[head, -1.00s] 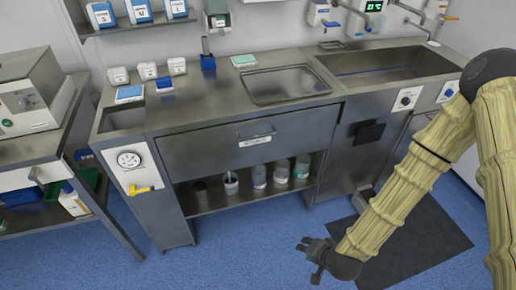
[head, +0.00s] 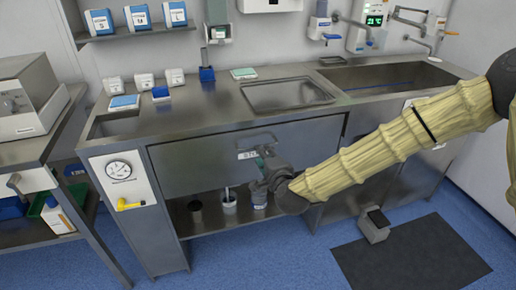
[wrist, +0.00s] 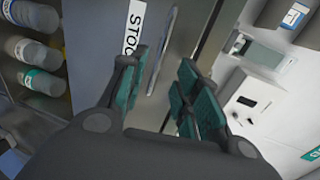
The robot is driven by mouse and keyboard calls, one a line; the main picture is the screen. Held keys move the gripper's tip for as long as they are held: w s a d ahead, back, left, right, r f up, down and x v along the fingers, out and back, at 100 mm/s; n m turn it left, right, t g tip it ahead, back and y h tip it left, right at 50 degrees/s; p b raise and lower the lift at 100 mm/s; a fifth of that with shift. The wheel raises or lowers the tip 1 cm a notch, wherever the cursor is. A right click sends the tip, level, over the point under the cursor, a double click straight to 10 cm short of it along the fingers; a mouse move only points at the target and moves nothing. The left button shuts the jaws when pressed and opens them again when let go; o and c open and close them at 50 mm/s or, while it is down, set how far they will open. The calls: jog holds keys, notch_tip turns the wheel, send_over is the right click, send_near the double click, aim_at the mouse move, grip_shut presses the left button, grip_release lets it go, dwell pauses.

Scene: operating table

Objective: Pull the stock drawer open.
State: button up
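The stock drawer (head: 200,157) is a wide grey metal front under the worktop, and it looks shut. Its white label (head: 247,155) reads STOCK in the wrist view (wrist: 132,28). The drawer's bar handle (head: 258,140) is partly hidden by my gripper in the head view. My gripper (head: 264,163) is in front of the drawer, near the handle and label. In the wrist view, its teal-padded fingers (wrist: 163,82) are apart, with the handle (wrist: 165,45) showing between them. I cannot tell if they touch it.
An open shelf below the drawer holds several containers, including a bottle (head: 259,198). A gauge panel with a yellow lever (head: 130,204) is at the left. A foot pedal (head: 374,226) stands on the floor. Blue floor in front is mostly clear.

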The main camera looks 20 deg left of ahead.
aim_at(243, 130)
jog(key=x, duration=0.7)
jog(key=shift+w+a+f, duration=0.1)
jog(key=shift+w, duration=0.05)
jog(key=shift+c, duration=0.2)
grip_shut()
